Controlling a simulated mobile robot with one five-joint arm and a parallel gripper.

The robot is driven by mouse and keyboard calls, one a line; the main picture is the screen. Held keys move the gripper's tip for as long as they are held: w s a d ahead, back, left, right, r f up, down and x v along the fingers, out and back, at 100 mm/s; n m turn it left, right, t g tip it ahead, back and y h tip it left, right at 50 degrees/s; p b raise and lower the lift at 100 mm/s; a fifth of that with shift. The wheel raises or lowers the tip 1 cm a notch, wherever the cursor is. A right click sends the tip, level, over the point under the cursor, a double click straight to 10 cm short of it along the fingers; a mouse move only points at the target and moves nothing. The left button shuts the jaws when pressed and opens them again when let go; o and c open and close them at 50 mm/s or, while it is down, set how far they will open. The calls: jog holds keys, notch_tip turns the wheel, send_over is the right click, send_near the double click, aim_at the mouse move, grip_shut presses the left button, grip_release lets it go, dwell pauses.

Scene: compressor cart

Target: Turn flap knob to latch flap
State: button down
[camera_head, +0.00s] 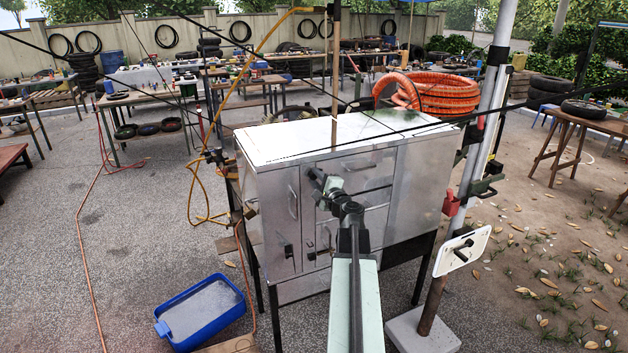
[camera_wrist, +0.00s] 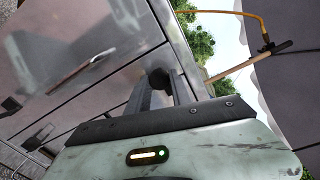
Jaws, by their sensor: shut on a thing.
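The flap knob (camera_wrist: 159,79) is a dark rounded piece between my fingertips in the wrist view. My gripper (camera_wrist: 160,88) is shut on it, against the grey metal front of the cabinet. In the head view my gripper (camera_head: 320,180) reaches the upper middle of the cabinet front (camera_head: 378,218), and my wrist and arm hide the knob there. The panels near the knob look closed, with thin dark seams. I cannot tell the knob's turn angle or whether the flap is latched.
A bar handle (camera_head: 358,167) is right of my gripper; a left door handle (camera_head: 292,203) and black latch (camera_head: 288,251) sit lower left. An orange hose coil (camera_head: 445,93) lies behind the cabinet. A blue tub (camera_head: 202,312) stands on the ground at left. A post with a white plate (camera_head: 462,251) is at right.

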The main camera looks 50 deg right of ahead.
jog(key=shift+w+a, duration=0.1)
jog(key=c, duration=1.1)
grip_release()
jog(key=shift+c, duration=0.2)
jog(key=v, duration=0.8)
jog(key=shift+w, duration=0.15)
